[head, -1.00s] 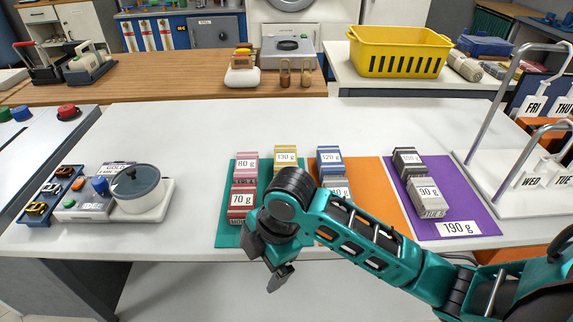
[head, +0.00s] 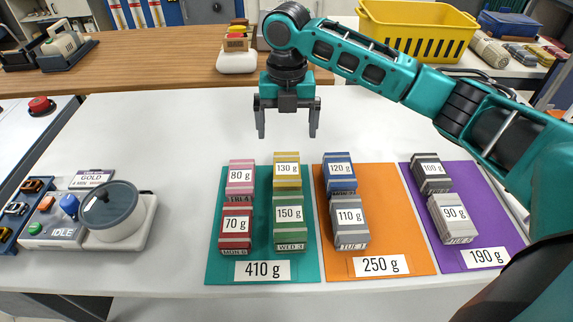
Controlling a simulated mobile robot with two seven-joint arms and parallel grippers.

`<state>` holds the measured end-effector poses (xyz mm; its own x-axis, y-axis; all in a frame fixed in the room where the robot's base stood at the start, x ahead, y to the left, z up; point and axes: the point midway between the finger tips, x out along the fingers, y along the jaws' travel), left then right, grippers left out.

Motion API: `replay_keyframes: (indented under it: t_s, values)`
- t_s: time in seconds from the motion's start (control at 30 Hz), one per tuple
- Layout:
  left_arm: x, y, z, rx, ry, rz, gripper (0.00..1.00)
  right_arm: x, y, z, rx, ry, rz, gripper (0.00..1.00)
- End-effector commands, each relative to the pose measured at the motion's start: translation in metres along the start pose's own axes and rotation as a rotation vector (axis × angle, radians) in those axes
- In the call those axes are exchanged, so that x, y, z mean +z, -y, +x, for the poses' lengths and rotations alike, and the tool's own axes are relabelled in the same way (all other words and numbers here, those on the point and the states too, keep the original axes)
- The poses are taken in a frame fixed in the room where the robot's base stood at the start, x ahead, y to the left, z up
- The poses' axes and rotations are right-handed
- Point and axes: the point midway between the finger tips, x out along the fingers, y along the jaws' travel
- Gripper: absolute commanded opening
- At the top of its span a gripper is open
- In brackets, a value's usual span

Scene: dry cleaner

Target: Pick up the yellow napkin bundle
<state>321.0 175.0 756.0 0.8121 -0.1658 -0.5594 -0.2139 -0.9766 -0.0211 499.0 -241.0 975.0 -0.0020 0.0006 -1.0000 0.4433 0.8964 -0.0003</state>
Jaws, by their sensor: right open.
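The yellow napkin bundle (head: 287,170) is labelled 130 g. It sits at the back right of the teal mat (head: 214,262), behind the green 150 g bundle (head: 289,220) and beside the pink 80 g bundle (head: 240,178). My right gripper (head: 287,134) points down above the table, beyond the yellow bundle in the picture. Its two fingers are apart with nothing between them. My left gripper is out of the picture.
A red 70 g bundle (head: 235,228) shares the teal mat. The orange mat (head: 395,215) holds blue and grey bundles; the purple mat (head: 488,215) holds dark and grey bundles. A scale with a lidded pot (head: 110,207) stands at left.

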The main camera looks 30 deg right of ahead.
Motion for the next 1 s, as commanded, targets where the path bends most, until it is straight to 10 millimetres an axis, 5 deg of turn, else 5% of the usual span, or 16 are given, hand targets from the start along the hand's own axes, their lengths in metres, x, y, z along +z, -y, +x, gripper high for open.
replay_keyframes:
  t_s: [0.3,1.0]
  values:
    - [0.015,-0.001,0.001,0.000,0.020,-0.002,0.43,-0.001,0.000,0.058,-0.002,-0.003,0.001,0.96]
    - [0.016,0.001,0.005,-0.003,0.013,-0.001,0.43,-0.003,0.000,0.126,-0.001,0.001,0.000,0.96]
